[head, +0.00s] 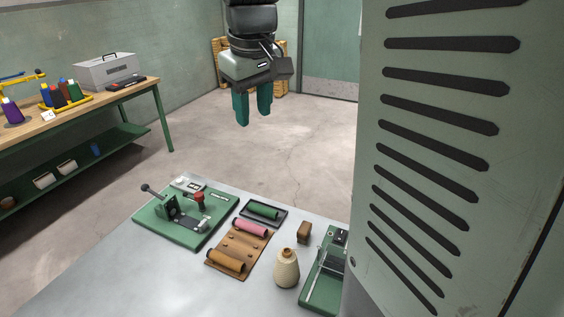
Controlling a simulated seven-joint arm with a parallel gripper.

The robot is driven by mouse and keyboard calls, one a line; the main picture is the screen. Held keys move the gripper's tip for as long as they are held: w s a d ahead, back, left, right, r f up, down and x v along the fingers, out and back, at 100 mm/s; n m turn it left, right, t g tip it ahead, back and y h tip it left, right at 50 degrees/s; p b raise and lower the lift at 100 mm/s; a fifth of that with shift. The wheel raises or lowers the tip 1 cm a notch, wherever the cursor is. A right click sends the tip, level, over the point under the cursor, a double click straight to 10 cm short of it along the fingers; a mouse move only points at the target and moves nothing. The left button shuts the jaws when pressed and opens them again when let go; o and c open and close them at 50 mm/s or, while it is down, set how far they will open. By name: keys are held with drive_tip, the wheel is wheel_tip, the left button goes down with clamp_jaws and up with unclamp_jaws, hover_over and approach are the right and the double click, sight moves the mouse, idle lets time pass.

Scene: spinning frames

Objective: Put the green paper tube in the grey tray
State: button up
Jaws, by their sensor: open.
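The green paper tube (263,210) lies at the back middle of the light grey table. It rests within the outline of a small dark grey tray (272,226), whose front edge and rim show around it. My gripper (253,116) hangs high above and behind the table, fingers pointing down. Its two teal fingers are apart with nothing between them, well clear of the tube and tray.
A brown peg board (232,246) holds a pink tube (250,228) and an orange-brown tube (226,260). A green lever device (183,218) stands left. A cream yarn cone (286,269), brown block (304,232) and green device (322,283) are right. A large cabinet blocks the far right.

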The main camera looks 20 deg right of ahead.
drive_tip(key=s+a+r+m+t, duration=0.1)
drive_tip(key=s+a+m+t, duration=0.1)
drive_tip(key=s, duration=1.9)
drive_tip(key=shift+s+r+m+t, duration=0.2)
drive_tip(key=shift+m+t, duration=0.3)
drive_tip(key=shift+m, duration=0.5)
